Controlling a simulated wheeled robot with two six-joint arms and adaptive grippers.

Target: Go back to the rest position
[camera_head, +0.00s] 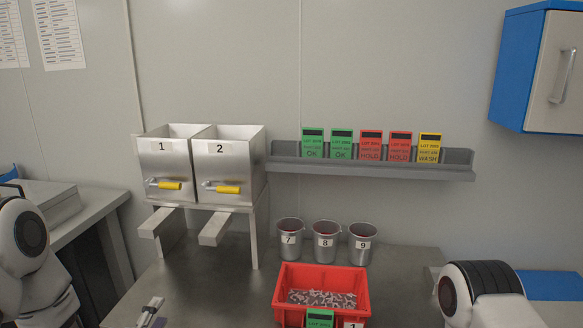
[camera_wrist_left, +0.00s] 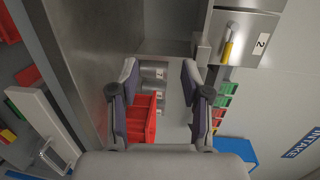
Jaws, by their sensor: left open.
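My left gripper (camera_head: 151,309) shows only in part at the bottom edge of the head view, over the front left of the grey table (camera_head: 195,285). In the left wrist view my left gripper (camera_wrist_left: 158,75) is open, with nothing between its two fingers. The red bin (camera_wrist_left: 141,118) shows behind the fingers there, apart from them as far as I can tell. My right gripper is out of view; only part of my right arm shows at the lower right of the head view.
The red bin (camera_head: 282,297) holds small metal parts, with a green card (camera_head: 320,318) at its front. Cups 7 (camera_head: 290,254), 8 (camera_head: 324,255) and 9 (camera_head: 362,257) stand behind it. Two steel hoppers (camera_head: 167,141) stand at back left. A card shelf (camera_head: 370,171) spans the wall.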

